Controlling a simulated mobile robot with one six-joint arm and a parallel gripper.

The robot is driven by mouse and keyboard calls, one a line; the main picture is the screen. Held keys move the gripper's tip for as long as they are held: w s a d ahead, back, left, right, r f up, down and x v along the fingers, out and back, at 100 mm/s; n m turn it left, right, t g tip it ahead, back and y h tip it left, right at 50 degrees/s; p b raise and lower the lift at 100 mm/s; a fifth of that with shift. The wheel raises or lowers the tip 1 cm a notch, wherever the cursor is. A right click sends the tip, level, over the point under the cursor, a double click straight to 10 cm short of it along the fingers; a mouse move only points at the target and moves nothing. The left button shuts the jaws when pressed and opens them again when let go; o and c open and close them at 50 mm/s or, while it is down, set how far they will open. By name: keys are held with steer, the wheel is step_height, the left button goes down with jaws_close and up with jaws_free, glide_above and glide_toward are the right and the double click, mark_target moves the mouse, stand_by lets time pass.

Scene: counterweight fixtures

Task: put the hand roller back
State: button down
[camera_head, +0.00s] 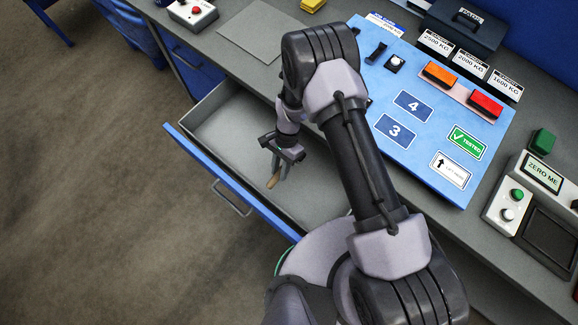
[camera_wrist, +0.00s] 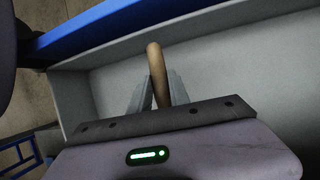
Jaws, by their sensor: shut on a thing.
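My gripper (camera_head: 277,167) is over the open drawer (camera_head: 215,139), pointing down, near its front wall. In the wrist view my gripper (camera_wrist: 158,92) is shut on a tan, rounded wooden handle, which I take to be the hand roller (camera_wrist: 155,62). The handle end also shows below the fingers in the head view (camera_head: 272,181). The rest of the roller is hidden by my gripper. The drawer (camera_wrist: 230,60) looks grey and empty where it shows. I cannot tell whether the handle touches the drawer floor.
The blue drawer front with its handle (camera_head: 232,199) faces the aisle. On the bench are a blue board (camera_head: 415,125) with orange (camera_head: 440,75) and red (camera_head: 486,104) blocks, a dark case (camera_head: 466,25), a button box (camera_head: 192,13) and a scale unit (camera_head: 541,178). A grey mat (camera_head: 258,28) is bare.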

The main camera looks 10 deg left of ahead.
step_height(320, 180, down, 9)
steer(key=shift+s+a+f+b, duration=0.1)
steer(key=shift+f+b, duration=0.1)
steer(key=shift+b, duration=0.8)
steer(key=shift+f, duration=0.25)
steer(key=c, duration=1.2)
jaws_free()
steer(key=shift+r, duration=0.1)
steer(key=shift+c, duration=0.2)
steer(key=shift+r, duration=0.1)
steer(key=p+v, duration=0.1)
steer(key=v, duration=0.6)
steer(key=shift+r, duration=0.3)
